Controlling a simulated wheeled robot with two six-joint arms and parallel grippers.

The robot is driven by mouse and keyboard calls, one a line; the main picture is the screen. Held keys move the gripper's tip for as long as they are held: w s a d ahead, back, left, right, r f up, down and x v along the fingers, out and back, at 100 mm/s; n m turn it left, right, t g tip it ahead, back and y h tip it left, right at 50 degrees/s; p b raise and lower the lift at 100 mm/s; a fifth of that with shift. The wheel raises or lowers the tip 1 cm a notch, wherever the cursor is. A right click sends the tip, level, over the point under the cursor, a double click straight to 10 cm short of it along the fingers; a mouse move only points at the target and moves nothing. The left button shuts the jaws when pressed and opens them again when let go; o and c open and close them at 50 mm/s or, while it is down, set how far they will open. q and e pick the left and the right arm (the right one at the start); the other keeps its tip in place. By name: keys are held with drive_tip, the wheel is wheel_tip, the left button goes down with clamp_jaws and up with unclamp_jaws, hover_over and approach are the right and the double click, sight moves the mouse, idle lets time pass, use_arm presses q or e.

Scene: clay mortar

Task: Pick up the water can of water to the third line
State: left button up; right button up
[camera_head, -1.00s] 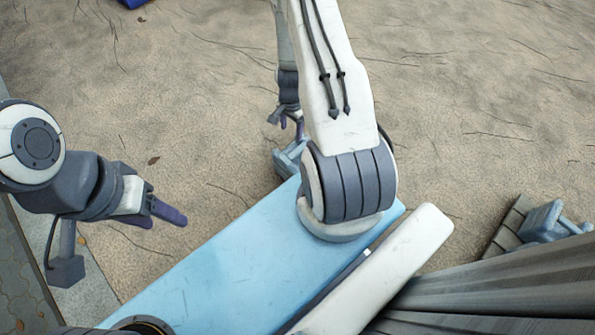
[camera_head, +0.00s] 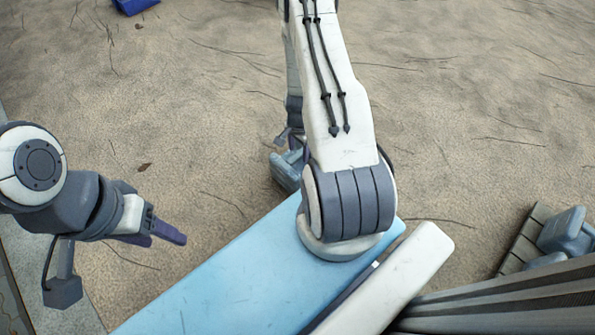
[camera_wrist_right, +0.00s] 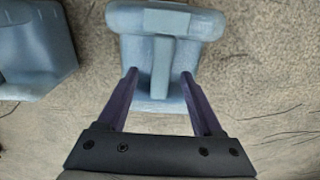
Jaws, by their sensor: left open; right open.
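A light blue water can (camera_wrist_right: 165,22) with a raised handle stands on the ground in the right wrist view. My right gripper (camera_wrist_right: 159,76) is open, with its two purple fingers on either side of the handle's near end. I cannot tell whether they touch it. In the head view this can (camera_head: 285,172) shows only partly, beside my right arm, which hides most of the right gripper. My left gripper (camera_head: 165,236) is open and empty over the ground at the left.
Another blue can (camera_wrist_right: 35,50) stands at the left in the right wrist view. In the head view, blue cans (camera_head: 567,232) sit by a slatted wooden pallet (camera_head: 522,240) at the right, near grey corrugated sheeting (camera_head: 500,305). A dark blue object (camera_head: 135,6) lies far off. Sandy ground is mostly clear.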

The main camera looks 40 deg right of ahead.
sight(298, 154)
drive_tip(key=f+b, duration=0.3)
drive_tip(key=f, duration=0.1)
drive_tip(key=shift+a+f+b, duration=0.2)
drive_tip(key=shift+b, duration=0.2)
drive_tip(key=shift+r, duration=0.1)
clamp_jaws()
idle(0.9)
drive_tip(key=shift+w+d+r, duration=0.1)
drive_tip(key=shift+w, duration=0.05)
